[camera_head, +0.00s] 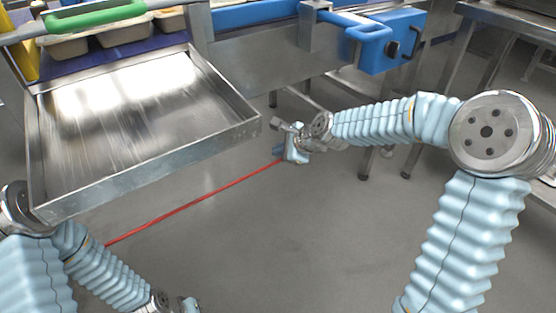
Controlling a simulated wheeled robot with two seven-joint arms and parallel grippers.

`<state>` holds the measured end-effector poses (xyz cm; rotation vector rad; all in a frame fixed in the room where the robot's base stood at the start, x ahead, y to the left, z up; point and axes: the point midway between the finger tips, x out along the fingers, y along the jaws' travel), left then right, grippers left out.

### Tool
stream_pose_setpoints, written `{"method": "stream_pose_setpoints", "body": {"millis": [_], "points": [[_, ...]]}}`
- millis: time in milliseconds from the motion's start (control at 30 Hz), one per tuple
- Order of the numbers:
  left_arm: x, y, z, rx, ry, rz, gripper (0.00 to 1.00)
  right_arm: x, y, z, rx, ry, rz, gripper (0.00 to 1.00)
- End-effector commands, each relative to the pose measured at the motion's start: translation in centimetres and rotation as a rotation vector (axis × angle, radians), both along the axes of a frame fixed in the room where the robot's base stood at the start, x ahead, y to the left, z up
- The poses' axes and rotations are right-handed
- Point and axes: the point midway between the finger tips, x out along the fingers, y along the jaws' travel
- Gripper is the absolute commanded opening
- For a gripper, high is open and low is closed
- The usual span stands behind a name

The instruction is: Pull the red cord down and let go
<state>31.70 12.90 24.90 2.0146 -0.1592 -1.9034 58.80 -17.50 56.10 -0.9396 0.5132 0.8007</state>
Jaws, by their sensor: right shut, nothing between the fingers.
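The red cord (196,200) runs as a straight slanted line from behind my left arm, at lower left, up to my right gripper. My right gripper (284,149) is at the upper right end of the visible cord, beside the tray's right corner. It is shut. The cord meets its fingers in the picture, but I cannot tell whether they touch. My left gripper (184,304) is partly cut off at the bottom edge, below the cord and apart from it. Its fingers are not clear. The cord's lower left end is hidden.
A shallow metal tray (190,146) fills the upper left. Behind it are food containers (126,33) and a green handle (95,17). A blue box with a handle (385,40) is at top centre. Metal table legs stand at upper right. Grey floor (310,240) is clear in the middle.

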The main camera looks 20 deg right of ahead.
Motion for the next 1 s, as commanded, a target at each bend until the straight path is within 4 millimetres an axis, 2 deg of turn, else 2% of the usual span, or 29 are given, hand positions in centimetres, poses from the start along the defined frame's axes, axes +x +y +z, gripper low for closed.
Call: {"method": "stream_pose_setpoints", "body": {"millis": [733, 1000], "points": [[0.00, 0.00, -0.03, 0.000, 0.000, 0.000, 0.00, 0.00, 0.00, -0.04, 0.000, 0.000, 0.000, 0.00], [0.00, 0.00, -0.73, 0.000, 0.000, 0.000, 0.00, -0.02, -0.02, -0.91, -0.001, 0.000, -0.001, 0.00]]}}
